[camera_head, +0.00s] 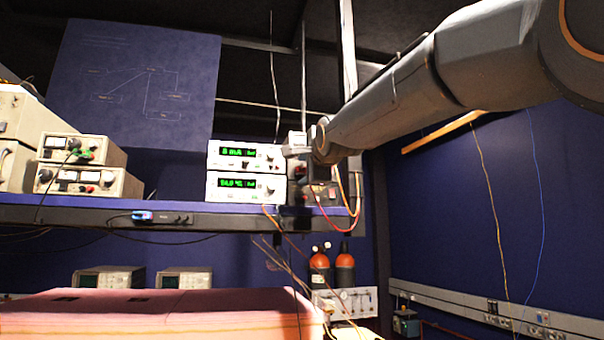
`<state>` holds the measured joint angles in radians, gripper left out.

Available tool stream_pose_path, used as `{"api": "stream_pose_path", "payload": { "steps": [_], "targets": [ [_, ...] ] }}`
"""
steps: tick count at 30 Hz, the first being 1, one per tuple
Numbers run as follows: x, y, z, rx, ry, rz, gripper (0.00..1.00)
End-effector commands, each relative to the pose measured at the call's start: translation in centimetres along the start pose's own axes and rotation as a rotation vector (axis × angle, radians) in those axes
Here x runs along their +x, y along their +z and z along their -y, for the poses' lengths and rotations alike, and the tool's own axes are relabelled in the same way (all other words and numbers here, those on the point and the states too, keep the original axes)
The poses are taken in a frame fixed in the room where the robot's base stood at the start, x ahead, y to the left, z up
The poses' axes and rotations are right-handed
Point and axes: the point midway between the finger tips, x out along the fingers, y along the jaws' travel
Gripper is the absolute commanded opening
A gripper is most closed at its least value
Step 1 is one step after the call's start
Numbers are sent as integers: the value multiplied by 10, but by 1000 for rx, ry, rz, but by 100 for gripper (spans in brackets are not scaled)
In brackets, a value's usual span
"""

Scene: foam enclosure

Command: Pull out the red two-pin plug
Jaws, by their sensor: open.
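My arm reaches in from the upper right, and its wrist ends just right of the two green-display instruments. My gripper (320,171) is open at the wrist's lower end, small and dark against the clutter, and its fingers are hard to separate from what is behind. A dark unit (322,193) stands there on the shelf, with a small red spot on its face. I cannot tell if that spot is the red two-pin plug, or whether the gripper touches anything. The wrist partly hides this area.
The green-display instruments (246,172) stand on a shelf (100,215) with older meters (88,180) at left. Red and orange cables (335,229) loop below the wrist. Orange-red bottles (319,268) stand lower down. A pink foam block (160,315) fills the lower left.

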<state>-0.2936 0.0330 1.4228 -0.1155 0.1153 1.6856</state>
Motion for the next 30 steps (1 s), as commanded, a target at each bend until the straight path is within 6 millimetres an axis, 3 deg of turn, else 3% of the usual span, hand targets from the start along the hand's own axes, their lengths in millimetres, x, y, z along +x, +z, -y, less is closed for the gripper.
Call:
{"api": "stream_pose_path", "payload": {
  "steps": [29, 30],
  "targets": [
    [0, 0, 0, 0, 1, 0, 47],
    [0, 0, 0, 0, 1, 0, 42]
  ]
}}
